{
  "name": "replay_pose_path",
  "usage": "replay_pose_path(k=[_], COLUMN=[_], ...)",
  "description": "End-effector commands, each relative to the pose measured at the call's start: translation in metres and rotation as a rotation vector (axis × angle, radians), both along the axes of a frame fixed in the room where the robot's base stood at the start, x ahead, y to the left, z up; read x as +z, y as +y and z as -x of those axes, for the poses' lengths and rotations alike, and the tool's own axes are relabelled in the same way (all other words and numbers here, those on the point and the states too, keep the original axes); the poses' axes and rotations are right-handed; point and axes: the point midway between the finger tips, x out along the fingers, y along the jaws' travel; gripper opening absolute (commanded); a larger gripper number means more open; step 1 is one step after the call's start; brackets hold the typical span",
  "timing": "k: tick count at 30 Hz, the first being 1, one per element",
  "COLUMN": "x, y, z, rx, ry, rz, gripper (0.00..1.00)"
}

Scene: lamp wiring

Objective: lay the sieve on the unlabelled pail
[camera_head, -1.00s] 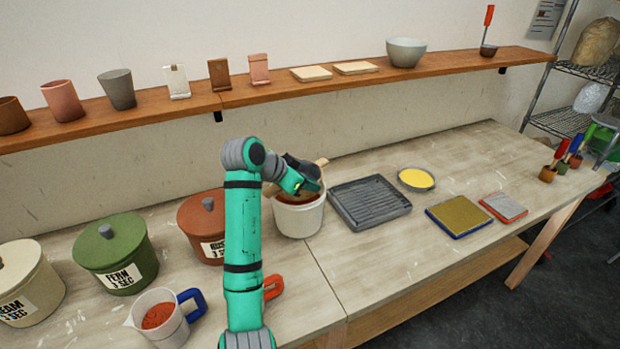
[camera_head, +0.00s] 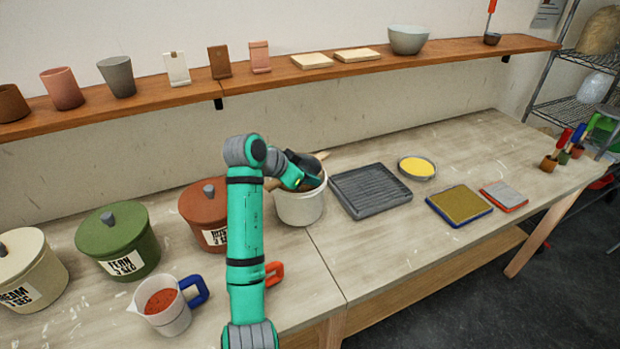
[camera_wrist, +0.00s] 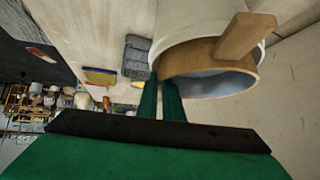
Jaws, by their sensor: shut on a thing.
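The sieve, a round wooden hoop with wooden bars and a grey inside, shows in the wrist view (camera_wrist: 246,37). In the head view only bits of its wood (camera_head: 321,156) show behind my arm. The unlabelled pail (camera_head: 300,209) is white and open, with no label on the side I see; its wall also shows in the wrist view (camera_wrist: 185,22). My gripper (camera_wrist: 162,100) is shut on the hoop's edge. The sieve sits over the pail's mouth; I cannot tell whether it fully rests on the rim. My gripper hides much of the mouth.
Lidded, labelled pails in rust (camera_head: 205,212), green (camera_head: 118,245) and cream (camera_head: 30,275) stand to the left. A measuring jug (camera_head: 165,308) of red powder is in front. A grey ribbed tray (camera_head: 370,190) lies close on the right. A shelf (camera_head: 170,98) runs behind.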

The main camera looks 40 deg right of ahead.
Motion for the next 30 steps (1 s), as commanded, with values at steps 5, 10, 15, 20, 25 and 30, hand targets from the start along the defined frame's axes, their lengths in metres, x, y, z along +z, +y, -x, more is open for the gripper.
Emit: replay_pose_path(k=[5, 10, 15, 20, 25, 30], x=[-0.003, -0.003, -0.003, -0.001, 0.015, 0.038], y=[-0.001, -0.001, 0.000, 0.003, 0.019, 0.043], z=[0.001, 0.001, 0.000, 0.000, 0.001, 0.003], rx=[-0.001, -0.001, -0.001, -0.001, 0.001, 0.002], ry=[0.000, 0.000, 0.001, 0.001, -0.003, -0.003], rz=[0.000, 0.000, 0.000, -0.001, 0.000, 0.001], gripper=[0.00, 0.28, 0.28, 0.28, 0.28, 0.28])
